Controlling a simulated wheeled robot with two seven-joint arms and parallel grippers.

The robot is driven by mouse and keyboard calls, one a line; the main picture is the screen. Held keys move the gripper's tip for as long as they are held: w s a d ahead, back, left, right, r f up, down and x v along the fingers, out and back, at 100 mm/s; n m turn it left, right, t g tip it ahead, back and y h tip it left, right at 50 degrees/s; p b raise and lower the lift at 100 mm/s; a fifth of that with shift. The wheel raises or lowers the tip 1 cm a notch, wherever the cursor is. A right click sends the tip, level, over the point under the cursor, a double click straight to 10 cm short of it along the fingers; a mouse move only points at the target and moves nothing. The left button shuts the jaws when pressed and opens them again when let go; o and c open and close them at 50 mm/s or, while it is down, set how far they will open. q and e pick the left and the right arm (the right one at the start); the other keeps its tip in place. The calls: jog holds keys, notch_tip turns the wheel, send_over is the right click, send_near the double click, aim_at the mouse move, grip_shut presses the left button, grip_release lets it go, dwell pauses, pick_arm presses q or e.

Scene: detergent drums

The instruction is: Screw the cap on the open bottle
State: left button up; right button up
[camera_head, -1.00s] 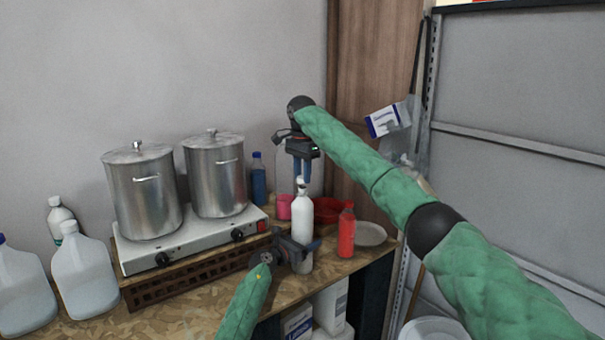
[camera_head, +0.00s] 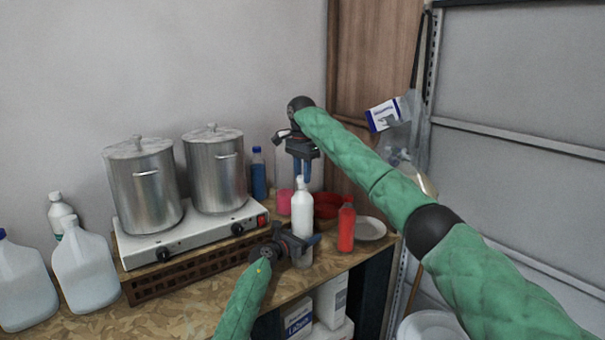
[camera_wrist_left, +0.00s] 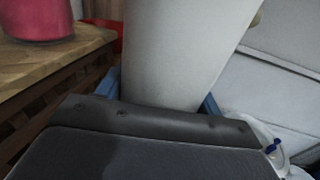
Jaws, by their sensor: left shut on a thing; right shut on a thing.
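A white bottle (camera_head: 302,218) stands upright near the right end of the table. My left gripper (camera_head: 303,244) is shut around its lower part. The left wrist view shows the white body (camera_wrist_left: 178,55) large and close between the blue fingers. My right gripper (camera_head: 302,172) points straight down over the bottle's top, its blue fingers shut on a small white cap (camera_head: 301,181). The cap sits at the neck, in line with the bottle. I cannot tell whether the threads are engaged, as the fingers partly hide that spot.
A red bottle (camera_head: 346,226) stands close to the right of the white one, with a plate (camera_head: 371,229) beyond. A pink cup (camera_head: 284,203), a red bowl (camera_head: 327,211) and a blue bottle (camera_head: 258,177) are behind. Two steel pots stand on a hotplate (camera_head: 205,240) at left.

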jog(key=shift+f, duration=0.5)
pick_arm(q)
jog(key=c, duration=0.5)
pick_arm(e)
jog(key=m, duration=0.3)
jog(key=shift+a+f+m, duration=0.1)
jog(key=shift+m, duration=0.2)
jog(key=m, duration=0.4)
jog(key=shift+m, duration=0.3)
jog(key=m, duration=0.8)
jog(key=o, duration=0.9)
